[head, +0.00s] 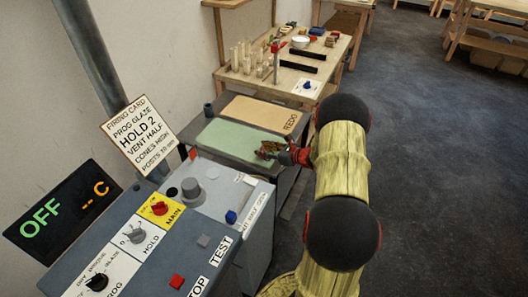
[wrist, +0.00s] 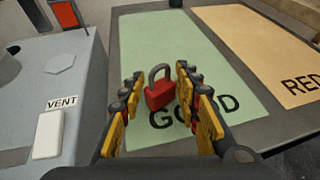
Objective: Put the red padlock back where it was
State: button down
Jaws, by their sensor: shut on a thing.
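The red padlock (wrist: 160,94), with a grey shackle standing up, is between the yellow-and-black fingers of my gripper (wrist: 160,100) in the wrist view. My gripper is shut on it. It is over the green mat (wrist: 140,40) marked GOOD, covering part of the lettering; I cannot tell whether it touches the mat. In the head view my gripper (head: 268,150) is at the right edge of the green mat (head: 225,140), and the padlock cannot be made out there.
The tan mat (head: 262,112) marked REDO lies behind the green one. A grey control console (head: 150,255) with the yellow MAIN switch panel (head: 160,208) and knobs stands at front left. A wooden bench (head: 290,75) with posts is behind. Floor is open at right.

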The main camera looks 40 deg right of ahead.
jog(key=shift+r, duration=0.15)
jog(key=shift+f, duration=0.2)
jog(key=c, duration=1.3)
grip_release()
jog(key=shift+r, duration=0.1)
